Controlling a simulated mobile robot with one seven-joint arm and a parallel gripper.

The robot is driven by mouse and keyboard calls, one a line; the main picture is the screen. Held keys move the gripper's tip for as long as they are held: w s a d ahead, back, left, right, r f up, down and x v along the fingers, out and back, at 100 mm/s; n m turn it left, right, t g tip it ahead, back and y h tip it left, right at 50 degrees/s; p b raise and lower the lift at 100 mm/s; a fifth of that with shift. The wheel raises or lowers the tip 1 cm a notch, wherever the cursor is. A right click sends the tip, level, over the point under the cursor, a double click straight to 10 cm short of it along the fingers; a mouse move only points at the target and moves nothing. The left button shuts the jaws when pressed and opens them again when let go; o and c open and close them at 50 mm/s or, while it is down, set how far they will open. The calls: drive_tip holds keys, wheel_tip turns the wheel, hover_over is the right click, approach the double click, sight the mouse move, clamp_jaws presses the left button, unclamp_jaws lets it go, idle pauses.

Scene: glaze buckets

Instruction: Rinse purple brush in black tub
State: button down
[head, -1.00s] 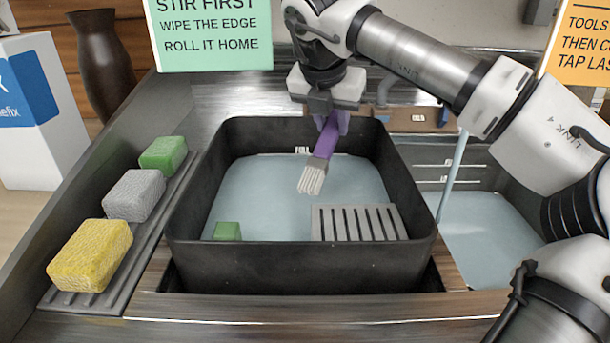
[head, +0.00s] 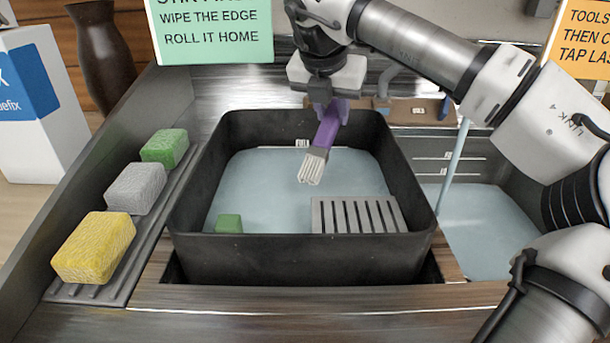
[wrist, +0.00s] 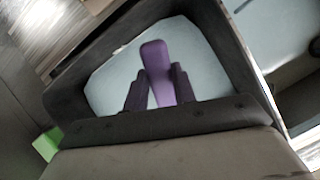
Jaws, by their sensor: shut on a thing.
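My gripper (head: 329,108) is shut on the purple brush (head: 327,128) by its handle. The brush tilts, with its pale bristles (head: 311,169) pointing down and a little left. It is over the water inside the black tub (head: 290,255), toward the back. I cannot tell whether the bristle tips touch the water. In the wrist view the purple handle (wrist: 156,65) sits between the two dark fingers, with pale water behind it; the bristles are hidden there.
A grey slotted rack (head: 357,214) and a green block (head: 229,223) are in the tub. Yellow (head: 95,247), grey (head: 136,187) and green (head: 165,147) sponges lie on a ribbed strip at left. A second basin (head: 475,225) with running water is at right.

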wheel_tip(320, 180, up, 7)
drive_tip(key=p, duration=0.4)
drive_tip(key=shift+r+p, duration=0.2)
drive_tip(key=shift+p, duration=0.2)
drive_tip(key=shift+f, duration=0.1)
